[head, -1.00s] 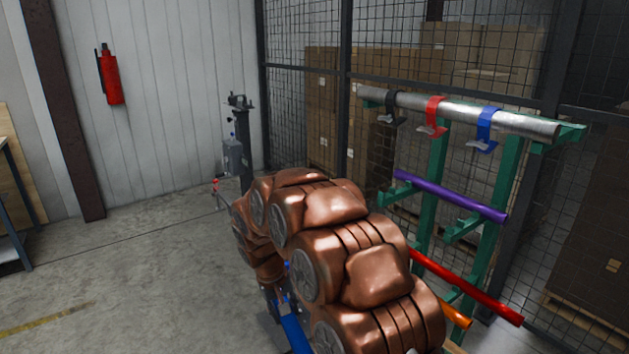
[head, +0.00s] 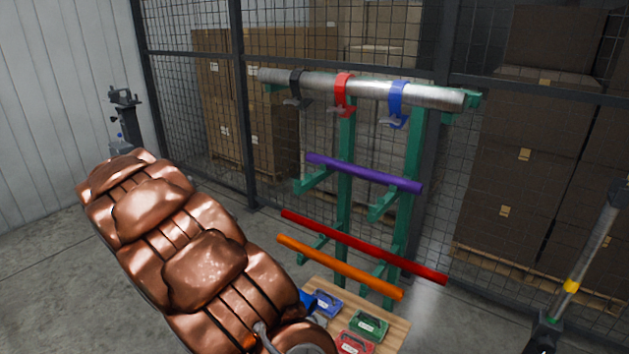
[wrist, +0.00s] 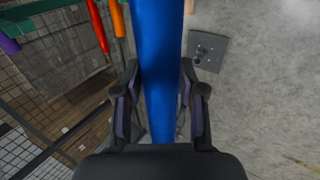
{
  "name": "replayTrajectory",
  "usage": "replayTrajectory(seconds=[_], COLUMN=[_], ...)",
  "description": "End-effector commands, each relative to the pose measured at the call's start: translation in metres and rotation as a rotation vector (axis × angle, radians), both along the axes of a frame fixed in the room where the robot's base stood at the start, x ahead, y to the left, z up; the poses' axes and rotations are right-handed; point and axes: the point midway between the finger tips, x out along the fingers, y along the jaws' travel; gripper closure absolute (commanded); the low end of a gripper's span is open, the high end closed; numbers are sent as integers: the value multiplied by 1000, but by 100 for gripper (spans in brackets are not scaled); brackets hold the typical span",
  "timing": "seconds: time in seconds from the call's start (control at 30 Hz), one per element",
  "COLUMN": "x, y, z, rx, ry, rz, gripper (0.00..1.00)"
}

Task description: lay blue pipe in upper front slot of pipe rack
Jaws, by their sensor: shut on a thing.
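My gripper (wrist: 160,105) is shut on the blue pipe (wrist: 159,45) in the wrist view, with a finger on each side of it. In the head view my copper-coloured arm hides the gripper and nearly all of the pipe. The green pipe rack (head: 412,150) stands against the mesh fence. Its top holds a long grey pipe (head: 360,87) with black, red and blue straps. A purple pipe (head: 363,172) lies on the upper arms, a red pipe (head: 360,246) and an orange pipe (head: 340,267) on the lower arms. The purple pipe lies toward the rear; the upper arms stick out in front of it.
A wooden surface (head: 385,343) with blue, green and red cases stands low in front of the rack. Stacked boxes (head: 545,150) stand behind the mesh fence. Open concrete floor lies at left.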

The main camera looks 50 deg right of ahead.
Motion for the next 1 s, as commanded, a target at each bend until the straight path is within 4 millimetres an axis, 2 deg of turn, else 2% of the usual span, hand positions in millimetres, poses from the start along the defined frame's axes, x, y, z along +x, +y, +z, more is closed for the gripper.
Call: replayTrajectory(seconds=[0.03, 0.2, 0.37, 0.6, 0.8, 1.0], x=[-5, -22, -45, -89, -119, -133], y=[-22, -81, -134, -203, -240, -255], z=[9, 37, 62, 98, 120, 127], rx=[-46, -187, -317, -494, -592, -630], ry=[-3, -8, -12, -21, -27, -25], rz=[-1, 15, 25, 21, 9, 0], gripper=[100, 100, 100, 100, 100, 100])
